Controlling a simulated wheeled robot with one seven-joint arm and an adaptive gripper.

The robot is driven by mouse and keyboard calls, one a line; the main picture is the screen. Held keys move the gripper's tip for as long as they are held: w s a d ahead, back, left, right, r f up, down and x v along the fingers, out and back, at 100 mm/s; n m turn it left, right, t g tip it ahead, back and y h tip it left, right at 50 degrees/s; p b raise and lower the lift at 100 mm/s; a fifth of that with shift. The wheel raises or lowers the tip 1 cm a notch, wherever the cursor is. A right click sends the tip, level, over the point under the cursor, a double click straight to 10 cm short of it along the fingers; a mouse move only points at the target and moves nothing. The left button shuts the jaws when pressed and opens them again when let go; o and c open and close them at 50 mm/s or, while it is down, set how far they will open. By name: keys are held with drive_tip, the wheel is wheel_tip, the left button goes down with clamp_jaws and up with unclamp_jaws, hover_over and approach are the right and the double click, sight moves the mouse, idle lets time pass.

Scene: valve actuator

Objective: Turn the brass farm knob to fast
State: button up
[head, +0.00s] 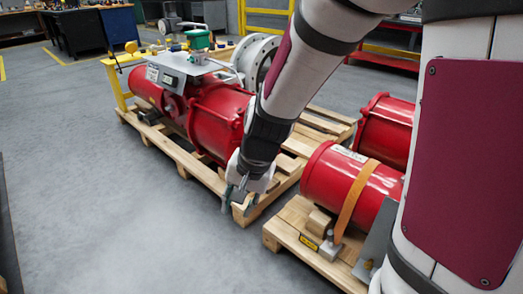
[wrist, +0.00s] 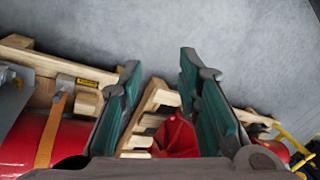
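I cannot make out a labelled brass farm knob in either view. A red valve actuator (head: 215,110) lies on a wooden pallet, with a grey plate (head: 187,66) and small green and yellowish fittings on top. A small yellow-brass piece (head: 131,47) shows at its far left end, but I cannot tell whether it is the knob. My gripper (head: 240,198) hangs in front of the actuator's near end, pointing down, apart from the fittings. In the wrist view my gripper (wrist: 160,70) has its two green-padded fingers spread with nothing between them.
A second pallet (head: 290,243) at right carries red cylinders (head: 342,183) with an orange strap (head: 355,200). A yellow rail (head: 268,12) and workbenches stand behind. The grey floor (head: 80,190) at left is clear.

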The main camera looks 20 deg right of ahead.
drive_tip(key=w+d+f+m+h, duration=0.25)
drive_tip(key=w+f+m, duration=0.2)
drive_tip(key=f, duration=0.75)
drive_tip(key=m+g+h+b, duration=0.25)
drive_tip(key=m+h, duration=0.25)
drive_tip(key=h, duration=0.8)
approach(368, 264)
drive_tip(key=shift+t, duration=0.45)
drive_tip(key=b+x, duration=0.1)
drive_tip(key=x, duration=0.1)
drive_tip(key=b+x, duration=0.2)
drive_tip(key=x, duration=0.1)
drive_tip(key=b+x, duration=0.1)
drive_tip(key=x, duration=0.1)
drive_tip(key=shift+s+d+f+b, duration=0.2)
drive_tip(key=shift+s+d+b, duration=0.15)
drive_tip(key=shift+d, duration=0.05)
